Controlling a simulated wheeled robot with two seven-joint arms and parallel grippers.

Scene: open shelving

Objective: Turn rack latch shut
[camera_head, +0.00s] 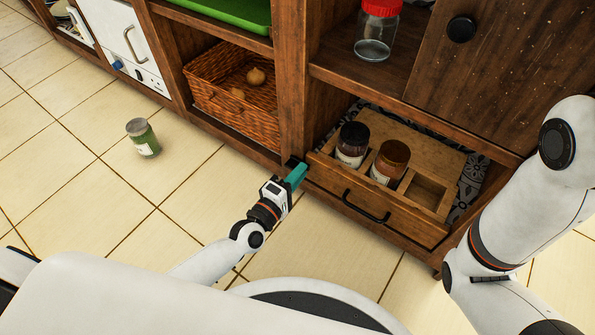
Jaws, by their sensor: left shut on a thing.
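The wooden spice rack (437,233) sits pulled forward in the lower right shelf bay, with a black bar handle (366,208) on its front. A small dark piece, which looks like the rack latch (290,161), is at the post by the rack's left front corner. My left gripper (297,172), with teal fingers, is shut on it, and the fingers hide part of it. How far the latch is turned cannot be told. My right arm shows at the right edge, but its gripper is not in view.
Two jars, one dark-lidded (353,138) and one brown-lidded (391,157), stand in the rack. A red-lidded jar (373,45) is on the shelf above. A wicker basket (262,117) fills the bay to the left. A green jar (143,140) stands on the open tiled floor.

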